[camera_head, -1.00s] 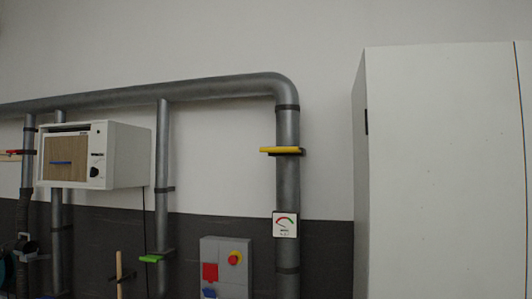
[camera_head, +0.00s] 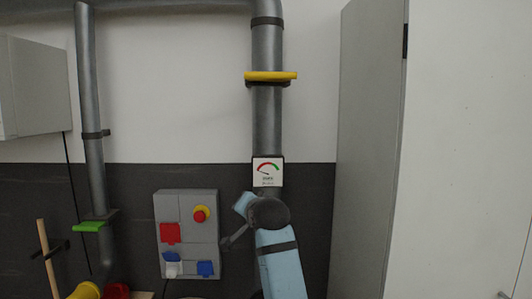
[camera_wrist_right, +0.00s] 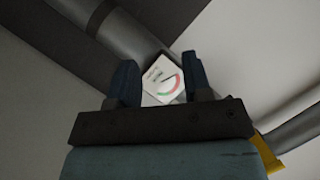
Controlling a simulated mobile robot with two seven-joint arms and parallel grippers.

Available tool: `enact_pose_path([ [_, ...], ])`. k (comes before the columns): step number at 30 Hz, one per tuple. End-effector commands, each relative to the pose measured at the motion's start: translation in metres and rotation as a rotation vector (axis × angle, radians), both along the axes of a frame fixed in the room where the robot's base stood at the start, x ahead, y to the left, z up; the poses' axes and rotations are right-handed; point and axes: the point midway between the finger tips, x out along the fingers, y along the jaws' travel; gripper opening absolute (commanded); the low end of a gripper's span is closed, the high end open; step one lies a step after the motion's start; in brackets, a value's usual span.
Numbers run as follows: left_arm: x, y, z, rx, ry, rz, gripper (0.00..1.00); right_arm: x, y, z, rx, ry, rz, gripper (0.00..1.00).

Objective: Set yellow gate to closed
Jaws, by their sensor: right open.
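The yellow gate (camera_head: 270,76) is a flat yellow handle across the upright grey pipe (camera_head: 267,125), above a white gauge (camera_head: 267,171). In the right wrist view a piece of the yellow gate (camera_wrist_right: 268,155) shows at the lower right, beside my gripper's body. My right gripper (camera_wrist_right: 160,75) is open and empty, and the gauge (camera_wrist_right: 163,86) shows between its two dark fingers. In the head view my light blue arm rises in front of the pipe below the gauge; its fingers cannot be made out there. My left gripper is not in view.
A green handle (camera_head: 89,226) sits on the left pipe (camera_head: 88,110). A tall cabinet (camera_head: 372,150) stands close on the right.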

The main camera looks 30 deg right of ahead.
Motion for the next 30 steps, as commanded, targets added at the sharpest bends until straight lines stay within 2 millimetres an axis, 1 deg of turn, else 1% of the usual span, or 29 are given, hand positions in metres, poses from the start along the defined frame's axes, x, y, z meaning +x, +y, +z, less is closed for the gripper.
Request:
enact_pose_path([
  [1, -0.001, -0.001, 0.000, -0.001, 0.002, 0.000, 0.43, 0.000, -0.007, 0.045, 0.068, -0.041, -0.028, 0.45],
  [2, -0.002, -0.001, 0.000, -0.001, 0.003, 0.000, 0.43, -0.002, -0.010, 0.066, 0.110, -0.057, -0.043, 0.45],
  [3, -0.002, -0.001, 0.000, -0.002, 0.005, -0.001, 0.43, -0.005, -0.015, 0.094, 0.168, -0.079, -0.063, 0.45],
  [5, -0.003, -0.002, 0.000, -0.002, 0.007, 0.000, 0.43, -0.012, -0.022, 0.135, 0.256, -0.111, -0.088, 0.45],
  [6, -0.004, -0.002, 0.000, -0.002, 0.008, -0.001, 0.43, -0.019, -0.025, 0.162, 0.317, -0.132, -0.101, 0.45],
  [8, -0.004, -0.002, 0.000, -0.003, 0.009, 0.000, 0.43, -0.031, -0.031, 0.200, 0.408, -0.161, -0.118, 0.45],
  [9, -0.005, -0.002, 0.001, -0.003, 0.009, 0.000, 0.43, -0.040, -0.033, 0.224, 0.467, -0.179, -0.125, 0.45],
  [11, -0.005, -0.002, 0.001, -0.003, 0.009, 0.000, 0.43, -0.055, -0.036, 0.257, 0.552, -0.202, -0.130, 0.45],
  [12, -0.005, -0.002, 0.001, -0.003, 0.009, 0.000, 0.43, -0.065, -0.038, 0.277, 0.606, -0.216, -0.134, 0.45],
  [15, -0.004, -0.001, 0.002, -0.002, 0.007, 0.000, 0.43, -0.088, -0.041, 0.315, 0.717, -0.240, -0.133, 0.45],
  [18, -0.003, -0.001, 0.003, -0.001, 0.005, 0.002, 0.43, -0.106, -0.042, 0.341, 0.796, -0.254, -0.128, 0.45],
  [21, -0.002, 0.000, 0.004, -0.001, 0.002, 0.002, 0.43, -0.116, -0.043, 0.354, 0.841, -0.259, -0.126, 0.45],
  [23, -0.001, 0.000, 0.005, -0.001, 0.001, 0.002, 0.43, -0.117, -0.043, 0.358, 0.854, -0.260, -0.125, 0.45],
  [26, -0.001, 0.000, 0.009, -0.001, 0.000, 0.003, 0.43, -0.111, -0.044, 0.359, 0.860, -0.257, -0.125, 0.45],
  [30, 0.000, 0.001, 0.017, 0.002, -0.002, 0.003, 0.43, -0.089, -0.047, 0.355, 0.858, -0.256, -0.125, 0.45],
])
